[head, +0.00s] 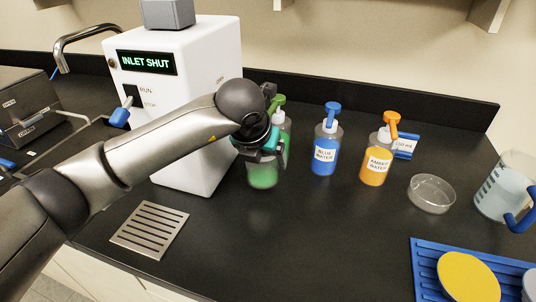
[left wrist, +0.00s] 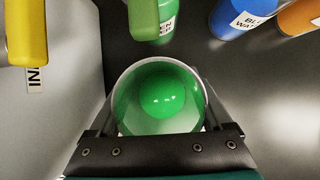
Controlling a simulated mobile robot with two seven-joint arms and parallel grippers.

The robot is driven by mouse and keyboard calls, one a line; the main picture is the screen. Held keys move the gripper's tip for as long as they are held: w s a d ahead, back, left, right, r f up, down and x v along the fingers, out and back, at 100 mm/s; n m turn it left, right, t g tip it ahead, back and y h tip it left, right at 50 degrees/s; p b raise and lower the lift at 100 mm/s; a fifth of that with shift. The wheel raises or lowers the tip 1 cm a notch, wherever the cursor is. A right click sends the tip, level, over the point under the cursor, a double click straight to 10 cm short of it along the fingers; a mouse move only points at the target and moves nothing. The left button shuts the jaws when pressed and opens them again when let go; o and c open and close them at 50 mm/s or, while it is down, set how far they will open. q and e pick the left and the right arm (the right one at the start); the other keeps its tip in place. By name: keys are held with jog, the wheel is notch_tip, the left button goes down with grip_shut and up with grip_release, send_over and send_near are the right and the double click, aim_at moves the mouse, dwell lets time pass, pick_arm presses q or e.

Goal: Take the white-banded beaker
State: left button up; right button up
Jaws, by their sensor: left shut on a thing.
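A clear beaker (head: 263,176) with green liquid stands on the dark counter beside the white machine, below my left gripper's wrist. My left gripper (head: 258,143) reaches over it from the left. In the left wrist view the fingers lie along both sides of the beaker (left wrist: 160,97), and the gripper is shut on it. I look down into its open mouth, with a pale rim and green liquid inside. The gripper partly hides it, and I cannot make out a white band. My right gripper is not in view.
A green pump bottle (head: 282,122) stands close behind the beaker. The white machine (head: 200,150) reads "INLET SHUT". Blue (head: 325,150) and amber (head: 376,165) bottles, a glass dish (head: 431,193) and a large jug (head: 500,190) stand to the right. The front middle counter is clear.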

pick_arm(q)
jog(key=s+a, duration=0.1)
jog(key=s, duration=0.4)
jog(key=s+a, duration=0.2)
jog(key=s, duration=0.2)
jog(key=s+a, duration=0.1)
jog(key=s, duration=0.4)
jog(key=shift+s+a, duration=0.3)
jog(key=shift+a, duration=0.1)
jog(key=o, duration=1)
grip_shut()
